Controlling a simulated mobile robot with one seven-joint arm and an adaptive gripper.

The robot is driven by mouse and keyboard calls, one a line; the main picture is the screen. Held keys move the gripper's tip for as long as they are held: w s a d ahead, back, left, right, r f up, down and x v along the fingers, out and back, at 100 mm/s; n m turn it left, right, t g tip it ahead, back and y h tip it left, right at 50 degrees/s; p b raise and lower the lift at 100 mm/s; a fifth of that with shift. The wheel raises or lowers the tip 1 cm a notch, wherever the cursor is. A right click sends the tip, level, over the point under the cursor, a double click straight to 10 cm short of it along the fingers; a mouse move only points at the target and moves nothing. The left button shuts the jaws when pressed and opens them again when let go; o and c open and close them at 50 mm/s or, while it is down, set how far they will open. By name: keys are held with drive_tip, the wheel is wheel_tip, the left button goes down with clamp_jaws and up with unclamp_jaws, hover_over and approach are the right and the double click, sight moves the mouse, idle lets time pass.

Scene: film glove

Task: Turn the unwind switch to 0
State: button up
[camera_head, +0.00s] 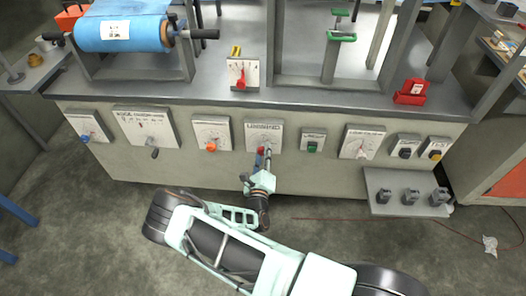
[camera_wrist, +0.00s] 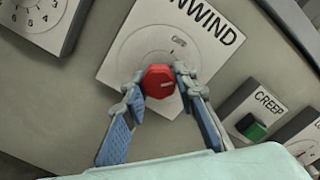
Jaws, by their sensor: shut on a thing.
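The unwind switch is a white plate (camera_head: 264,130) marked UNWIND on the front of the machine. It also shows large in the wrist view (camera_wrist: 125,50), tilted. Its red knob (camera_wrist: 159,82) sits at the middle of a round dial, with small marks above it that I cannot read surely. My gripper (camera_wrist: 156,85) has a finger on each side of the red knob and is shut on it. In the head view my gripper (camera_head: 263,157) reaches up to the plate and hides most of the knob. I cannot tell which mark the knob points to.
The CREEP plate with a green button (camera_wrist: 251,127) is close on the right. A dial plate with an orange knob (camera_head: 211,146) is on the left. Above, a red lever plate (camera_head: 242,74) stands on the bench. A grey shelf (camera_head: 378,205) juts out low at the right.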

drive_tip(key=n, duration=0.4)
drive_tip(key=shift+d+r+n, duration=0.1)
drive_tip(key=shift+r+n, duration=0.05)
drive_tip(key=shift+n, duration=1.75)
drive_tip(key=o, duration=1.2)
drive_tip(key=shift+c, duration=0.2)
